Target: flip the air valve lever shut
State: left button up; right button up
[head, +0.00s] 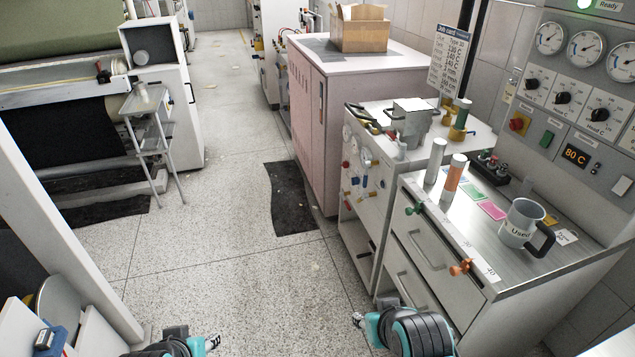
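Several small valve handles are in the head view; I cannot tell which is the air valve lever. A green handle (414,209) and an orange handle (462,267) stick out from the front edge of the grey drawer cabinet. Small blue and red valve handles sit on the cart's front panel (361,181), below round gauges. My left gripper (213,342) is low at the bottom edge, over the floor, far from these handles. My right gripper (358,320) is low in front of the drawers, apart from all handles. Both grippers are too small to read their fingers.
The drawer cabinet's top (470,232) holds a grey "Used" mug (521,222) and upright cylinders. A control panel (583,100) with gauges stands behind. A pink cabinet (309,130) is beyond the cart. A small stand (150,130) is at left. The middle floor (225,265) is clear.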

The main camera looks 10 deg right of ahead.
aim_at(366, 175)
jog(key=i+z, duration=0.4)
jog(key=i, duration=0.15)
jog(key=i+z, duration=0.35)
jog(key=i, duration=0.15)
